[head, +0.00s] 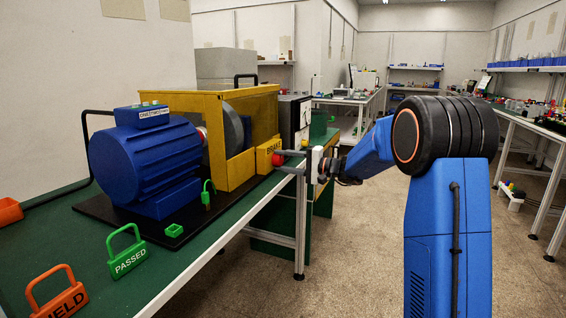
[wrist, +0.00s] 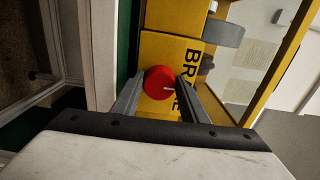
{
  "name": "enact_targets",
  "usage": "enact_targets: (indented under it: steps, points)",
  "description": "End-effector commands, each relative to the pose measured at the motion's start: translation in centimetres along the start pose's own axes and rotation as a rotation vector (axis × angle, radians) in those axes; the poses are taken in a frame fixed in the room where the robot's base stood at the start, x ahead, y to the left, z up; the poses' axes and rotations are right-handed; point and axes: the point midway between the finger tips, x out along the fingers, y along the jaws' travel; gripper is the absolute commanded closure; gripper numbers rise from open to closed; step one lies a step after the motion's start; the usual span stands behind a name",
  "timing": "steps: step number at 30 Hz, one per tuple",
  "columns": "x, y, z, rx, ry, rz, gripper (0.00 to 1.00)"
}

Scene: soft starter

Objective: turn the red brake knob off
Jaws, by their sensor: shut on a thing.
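In the head view the knob (head: 278,160) shows at the front of the yellow brake box (head: 265,155). My gripper (wrist: 158,92) has one finger on each side of the knob and is shut on it. In the head view my gripper (head: 283,161) reaches the knob from the right. The finger tips partly hide the knob's sides and some of the lettering.
A blue motor (head: 145,160) and a yellow guard frame (head: 235,125) stand on a black base plate on the green bench (head: 215,225).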

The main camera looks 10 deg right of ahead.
Motion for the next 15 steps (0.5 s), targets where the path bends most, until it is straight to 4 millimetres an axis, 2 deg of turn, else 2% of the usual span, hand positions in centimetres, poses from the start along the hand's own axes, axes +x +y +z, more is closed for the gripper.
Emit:
enact_targets:
  steps: [6, 7, 9, 15]
  points:
    - [-0.07, 0.29, 0.08, 0.002, -0.002, 0.004, 0.83]
    - [-0.07, 0.29, 0.08, 0.002, -0.002, 0.004, 0.58]
    - [-0.06, 0.27, 0.07, 0.002, -0.002, 0.004, 0.42]
    - [-0.03, 0.18, 0.04, 0.002, -0.001, 0.003, 0.42]
